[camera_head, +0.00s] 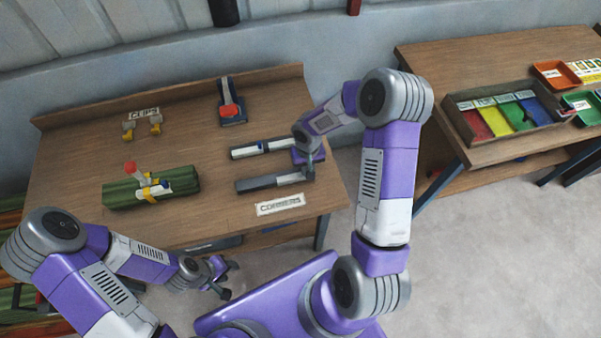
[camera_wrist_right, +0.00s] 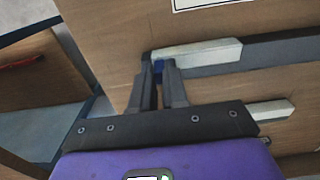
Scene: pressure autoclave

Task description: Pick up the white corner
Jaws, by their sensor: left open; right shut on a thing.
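A white corner (camera_head: 290,178) lies along the right end of the dark grey holder (camera_head: 256,184) nearest the CORNERS label. It shows as a pale bar (camera_wrist_right: 205,53) in the right wrist view. My right gripper (camera_head: 309,170) is at its right end; its fingers (camera_wrist_right: 159,72) are shut on that end, with a small blue patch between them. The corner appears to be still in or on the holder. A second white corner (camera_head: 280,145) shows in the farther holder (camera_head: 243,153). My left gripper (camera_head: 224,278) is open and empty, in front of the bench.
The wooden bench (camera_head: 80,150) also bears a green ribbed block (camera_head: 120,195) with a red-topped part, yellow clips (camera_head: 128,130) and a dark blue stand with a red part (camera_head: 230,110). The CORNERS label (camera_head: 281,204) lies in front. A second table (camera_head: 420,60) with coloured trays stands right.

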